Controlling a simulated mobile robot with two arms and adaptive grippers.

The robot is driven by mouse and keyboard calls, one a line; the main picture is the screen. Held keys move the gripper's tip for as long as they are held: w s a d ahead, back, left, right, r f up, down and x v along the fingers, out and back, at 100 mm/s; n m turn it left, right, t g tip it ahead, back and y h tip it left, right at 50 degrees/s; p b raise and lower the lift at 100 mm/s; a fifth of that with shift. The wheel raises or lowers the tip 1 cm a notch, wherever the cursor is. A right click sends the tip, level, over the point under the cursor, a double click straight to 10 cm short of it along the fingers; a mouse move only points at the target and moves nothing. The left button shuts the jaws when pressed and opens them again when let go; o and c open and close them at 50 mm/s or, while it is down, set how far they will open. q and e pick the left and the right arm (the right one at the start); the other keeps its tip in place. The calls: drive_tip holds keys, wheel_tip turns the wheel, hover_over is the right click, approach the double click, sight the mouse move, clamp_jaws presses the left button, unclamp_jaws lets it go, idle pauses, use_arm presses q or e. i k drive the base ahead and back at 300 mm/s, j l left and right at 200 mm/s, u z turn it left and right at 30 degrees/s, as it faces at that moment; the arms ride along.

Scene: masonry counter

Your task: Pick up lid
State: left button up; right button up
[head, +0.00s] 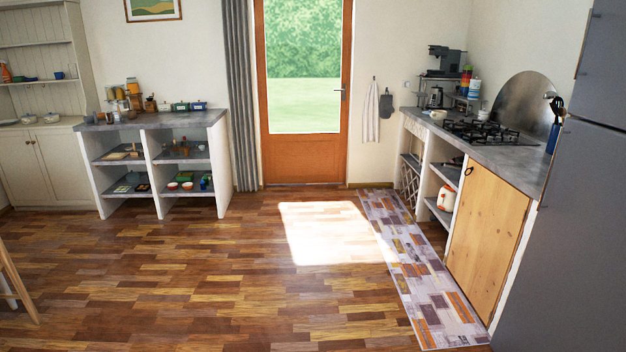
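No lid can be picked out with certainty from here. Two small pale pots or bowls, a left one (29,119) and a right one (51,118), sit on the cupboard at the far left; I cannot tell whether they have lids. A large rounded metal sheet (522,103) stands upright against the wall behind the gas hob (482,132). Neither of my grippers is in view.
A masonry shelf unit (148,124) with small items stands against the back wall. The masonry counter (505,160) runs along the right, beside a grey fridge (577,230). A patterned rug (422,273) lies before it. The middle wooden floor (200,275) is clear.

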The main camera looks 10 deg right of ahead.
sight(436, 115)
drive_tip(key=i, duration=4.2)
drive_tip(key=i+j+z, duration=0.1)
drive_tip(key=i+z, duration=0.2)
drive_tip(key=i, duration=0.2)
drive_tip(key=i+j+z, duration=0.25)
drive_tip(key=i, duration=0.25)
drive_tip(key=i+j+z, duration=0.3)
drive_tip(key=i, duration=0.2)
drive_tip(key=i+j+z, duration=0.85)
drive_tip(key=j+z, duration=0.15)
drive_tip(key=i+j+z, duration=0.25)
drive_tip(key=j, duration=0.15)
drive_tip(key=j+z, duration=0.25)
drive_tip(key=i+j+z, duration=0.1)
drive_tip(key=j+z, duration=0.15)
drive_tip(key=j, duration=0.25)
